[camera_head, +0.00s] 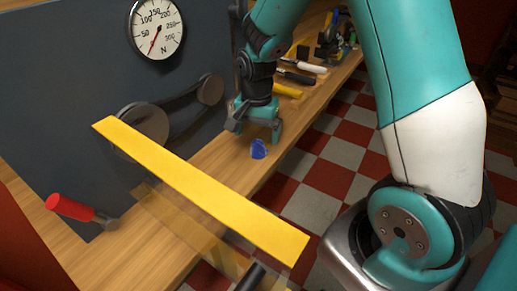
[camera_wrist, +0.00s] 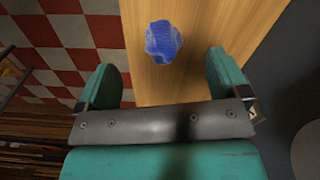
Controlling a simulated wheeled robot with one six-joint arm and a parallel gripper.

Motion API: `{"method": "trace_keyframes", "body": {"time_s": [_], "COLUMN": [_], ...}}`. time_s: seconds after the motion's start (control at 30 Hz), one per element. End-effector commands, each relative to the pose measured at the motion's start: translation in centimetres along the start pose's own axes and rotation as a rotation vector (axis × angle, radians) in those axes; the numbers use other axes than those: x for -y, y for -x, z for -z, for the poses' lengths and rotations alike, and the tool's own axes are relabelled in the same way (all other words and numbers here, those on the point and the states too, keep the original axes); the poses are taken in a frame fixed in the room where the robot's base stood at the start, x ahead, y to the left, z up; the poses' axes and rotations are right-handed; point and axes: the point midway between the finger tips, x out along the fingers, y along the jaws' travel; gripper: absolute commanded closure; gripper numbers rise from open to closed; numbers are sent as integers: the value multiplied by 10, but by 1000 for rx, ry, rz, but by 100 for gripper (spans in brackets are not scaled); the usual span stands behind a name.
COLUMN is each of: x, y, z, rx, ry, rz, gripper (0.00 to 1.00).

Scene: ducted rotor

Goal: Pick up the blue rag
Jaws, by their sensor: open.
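The blue rag (camera_head: 259,149) is a small crumpled lump on the wooden bench, close to its front edge. In the wrist view the rag (camera_wrist: 163,42) lies ahead of the fingers, between their lines and a little left of the middle. My gripper (camera_head: 257,126) is just above the bench, behind the rag in the head view. In the wrist view my gripper (camera_wrist: 168,85) has its two teal fingers spread wide with nothing between them. The rag is in full view in the wrist picture and appears apart from the fingers.
A yellow bar (camera_head: 200,187) extends across the foreground. A red-handled tool (camera_head: 72,208) is at left. A dark panel (camera_head: 75,95) with a dial gauge (camera_head: 157,27) and pulleys stands behind the bench (camera_head: 215,165). Several tools lie farther along it. A checkered floor (camera_head: 330,175) lies beyond its edge.

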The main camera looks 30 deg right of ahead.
Motion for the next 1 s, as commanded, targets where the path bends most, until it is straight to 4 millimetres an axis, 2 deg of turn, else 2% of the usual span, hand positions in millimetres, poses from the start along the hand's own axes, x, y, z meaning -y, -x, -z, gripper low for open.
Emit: {"method": "trace_keyframes", "body": {"time_s": [0.27,0.5,0.8,0.83,1.0], "x": [0,0,0,0,0], "y": [-23,-59,-66,-66,-65], "z": [2,6,6,6,6], "rx": [2,3,0,0,0], "ry": [1,2,2,2,2], "rz": [-2,-2,1,1,1], "gripper": [7,7,7,9,48]}}
